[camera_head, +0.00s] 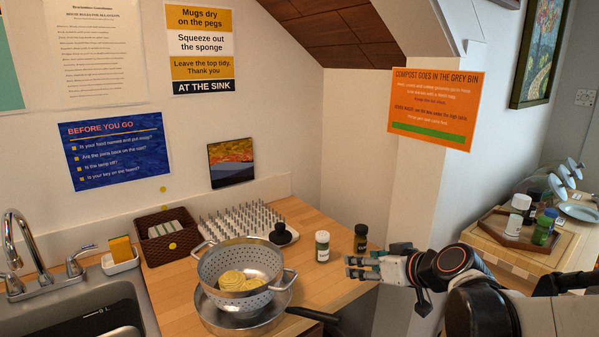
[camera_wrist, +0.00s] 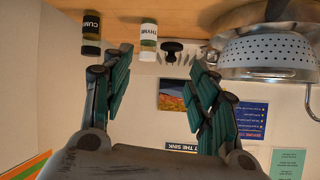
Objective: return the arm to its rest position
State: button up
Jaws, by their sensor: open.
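My gripper (camera_head: 350,266) is at the counter's right end, at the tip of my arm (camera_head: 450,268) reaching in from the right. Its green-padded fingers are spread with nothing between them; they also show apart in the wrist view (camera_wrist: 162,62). A jar labelled thyme (camera_wrist: 148,40) and a dark jar with a label reading like cumin (camera_wrist: 91,32) stand just beyond the fingers. In the head view the pale-labelled jar (camera_head: 322,246) is left of the dark jar (camera_head: 361,239). The gripper looks apart from both. The wrist view is upside down.
A colander (camera_head: 213,268) with yellow pasta nests sits in a pan (camera_head: 215,318), whose black handle points toward my arm. A peg rack (camera_head: 220,222), a basket (camera_head: 154,250) and a sink (camera_head: 110,308) are further left. A side table with a tray (camera_head: 494,224) is right, behind my arm.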

jog(key=s+d+m+g+h, duration=0.1)
jog(key=s+d+m+h, duration=0.1)
jog(key=s, duration=0.9)
jog(key=s+d+f+m+g+h, duration=0.1)
jog(key=s+g+h, duration=0.1)
jog(key=s, duration=0.9)
jog(key=shift+s+d+m+h, duration=0.2)
jog(key=shift+d+m+h, duration=0.2)
jog(key=shift+h, duration=0.4)
jog(key=shift+a+f, duration=0.1)
